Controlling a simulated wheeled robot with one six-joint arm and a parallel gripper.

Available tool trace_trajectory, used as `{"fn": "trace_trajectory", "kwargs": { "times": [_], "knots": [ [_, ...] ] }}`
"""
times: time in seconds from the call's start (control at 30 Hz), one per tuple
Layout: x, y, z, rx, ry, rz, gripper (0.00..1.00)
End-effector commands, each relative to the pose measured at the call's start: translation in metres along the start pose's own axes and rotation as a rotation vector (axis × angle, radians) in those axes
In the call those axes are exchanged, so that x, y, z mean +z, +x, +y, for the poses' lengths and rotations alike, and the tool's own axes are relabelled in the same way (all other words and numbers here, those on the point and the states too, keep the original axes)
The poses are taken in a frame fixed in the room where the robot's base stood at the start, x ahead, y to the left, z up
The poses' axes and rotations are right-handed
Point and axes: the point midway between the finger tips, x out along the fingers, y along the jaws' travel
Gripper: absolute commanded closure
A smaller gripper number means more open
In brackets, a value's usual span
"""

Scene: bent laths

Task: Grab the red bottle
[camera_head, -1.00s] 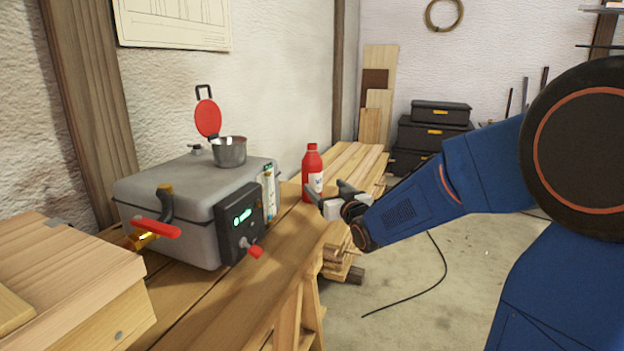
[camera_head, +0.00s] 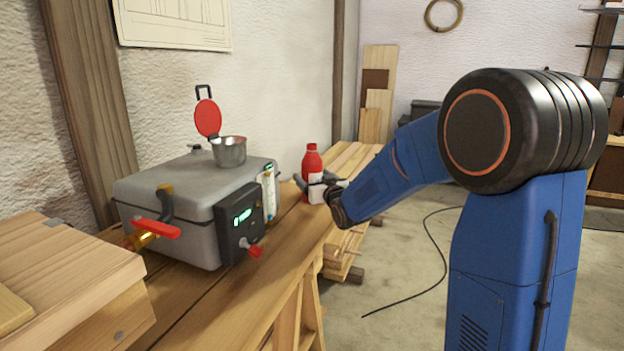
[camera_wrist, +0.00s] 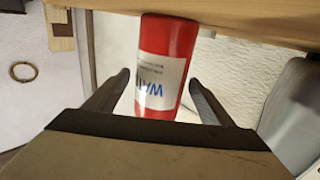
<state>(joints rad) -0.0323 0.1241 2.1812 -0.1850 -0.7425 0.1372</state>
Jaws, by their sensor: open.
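The red bottle (camera_head: 312,160) stands upright on the wooden bench, just right of the grey metal box. In the wrist view the bottle (camera_wrist: 181,40) appears upside down, with its white label facing me. My gripper (camera_head: 316,187) is at the bottle, low on its body, and partly covers it. In the wrist view my gripper (camera_wrist: 158,80) is open, with one dark finger on each side of the bottle. A gap shows on the left, and the right finger is close to the bottle's side. I cannot tell whether either finger touches it.
The grey metal box (camera_head: 175,208) with a red-handled valve stands left of the bottle on the wooden bench (camera_head: 262,290). A metal pot (camera_head: 229,152) sits on the box. A wooden crate (camera_head: 70,285) is at the front left. Floor to the right is open, with a black cable.

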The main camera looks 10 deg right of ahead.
Motion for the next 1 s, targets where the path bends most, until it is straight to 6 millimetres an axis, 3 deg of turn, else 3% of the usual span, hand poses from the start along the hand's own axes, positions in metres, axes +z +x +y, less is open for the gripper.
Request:
{"fn": "trace_trajectory", "kwargs": {
  "times": [0.1, 0.3, 0.37, 0.5, 0.53, 1.0],
  "knots": [
    [-0.0003, 0.0102, -0.0003, 0.000, 0.000, 0.001, 0.24],
    [-0.0004, 0.0109, -0.0002, 0.000, 0.000, 0.001, 0.24],
    [-0.0004, 0.0108, -0.0001, 0.000, 0.000, 0.001, 0.36],
    [-0.0003, 0.0108, -0.0001, 0.000, 0.000, 0.001, 0.69],
    [-0.0004, 0.0108, -0.0001, 0.000, 0.000, 0.001, 0.72],
    [-0.0049, 0.0108, -0.0001, 0.000, -0.001, 0.002, 0.72]
  ]
}}
